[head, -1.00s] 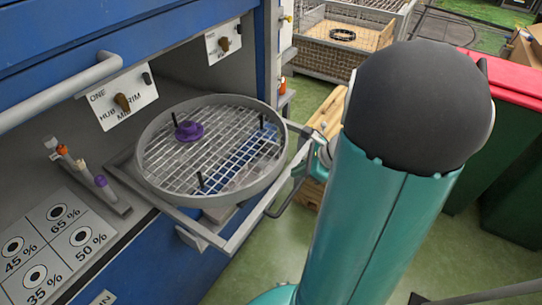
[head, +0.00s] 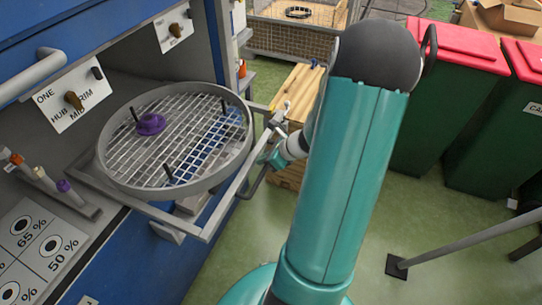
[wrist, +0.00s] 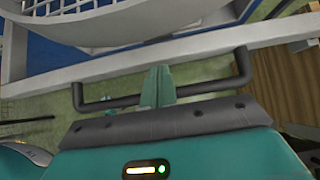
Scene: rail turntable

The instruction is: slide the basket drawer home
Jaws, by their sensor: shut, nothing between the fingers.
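The basket drawer is a round grey basket with a wire-mesh floor (head: 112,181) on a pale sliding frame (head: 205,236), standing out from the blue cabinet. A purple knob (head: 150,124) and several black pegs sit in the basket. The drawer's dark bar handle (head: 254,190) is on the frame's outer rail; it also shows in the wrist view (wrist: 205,92). My gripper (wrist: 157,68) is shut and empty. Its teal fingers cross the handle bar, with the tips close to the rail; whether they touch either is unclear. In the head view my gripper (head: 273,158) is partly hidden beside the rail.
A wooden crate (head: 297,88) stands behind the frame's far corner. Green bins with red lids (head: 455,45) stand at right, and a wire cage (head: 275,38) at the back. A slanted grey pole (head: 460,240) rises from the floor at lower right. Green floor lies between.

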